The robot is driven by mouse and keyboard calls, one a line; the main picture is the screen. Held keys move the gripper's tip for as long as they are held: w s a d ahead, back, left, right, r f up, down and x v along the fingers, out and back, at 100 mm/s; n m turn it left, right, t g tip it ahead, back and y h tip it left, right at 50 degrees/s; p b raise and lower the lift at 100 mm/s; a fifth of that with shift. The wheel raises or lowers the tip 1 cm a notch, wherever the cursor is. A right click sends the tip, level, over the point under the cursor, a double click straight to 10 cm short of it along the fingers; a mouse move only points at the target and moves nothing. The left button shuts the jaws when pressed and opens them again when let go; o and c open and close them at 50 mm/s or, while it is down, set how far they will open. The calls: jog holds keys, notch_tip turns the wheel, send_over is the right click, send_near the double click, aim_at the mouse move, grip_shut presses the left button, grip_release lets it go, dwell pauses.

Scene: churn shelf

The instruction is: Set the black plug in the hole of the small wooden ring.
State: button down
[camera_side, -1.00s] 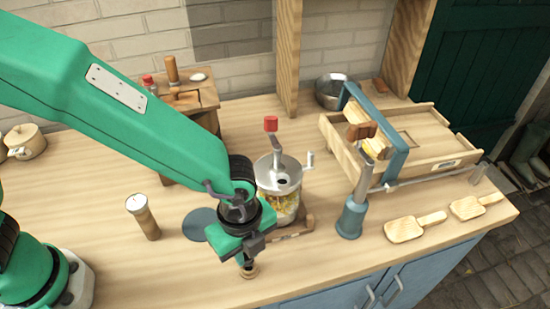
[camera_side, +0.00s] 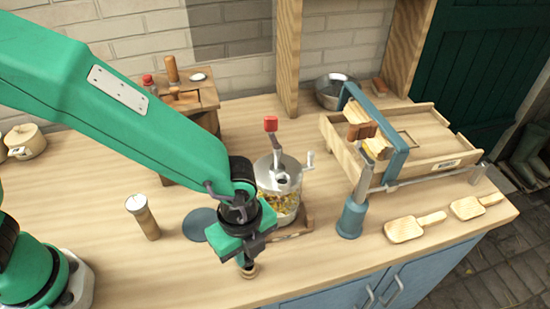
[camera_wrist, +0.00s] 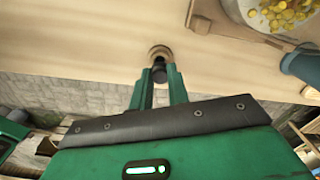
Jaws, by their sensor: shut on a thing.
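My gripper (camera_side: 245,262) points down near the front edge of the counter, over the small wooden ring (camera_side: 249,271). In the wrist view my gripper (camera_wrist: 158,73) has its two green fingers shut on the black plug (camera_wrist: 159,74). The wooden ring (camera_wrist: 160,51) shows just beyond the plug, lying flat on the counter. The plug is at or just over the ring and hides part of it. I cannot tell whether it touches the ring or sits in the hole. In the side view the plug is too small and too covered to make out.
The glass churn (camera_side: 280,190) with a red-knobbed crank stands close behind my gripper. A blue-grey disc (camera_side: 200,225) and an upright wooden cylinder (camera_side: 143,217) are to the left. A blue-based tool (camera_side: 351,220) and wooden paddles (camera_side: 405,230) are to the right. The front edge is near.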

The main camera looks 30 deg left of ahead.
jog(key=shift+f, duration=1.1)
dwell(0.4)
dwell(0.5)
jog(key=c, duration=1.3)
grip_release()
jog(key=c, duration=0.3)
jog(key=shift+r, duration=0.15)
jog(key=shift+c, duration=0.2)
jog(key=shift+r, duration=3.5)
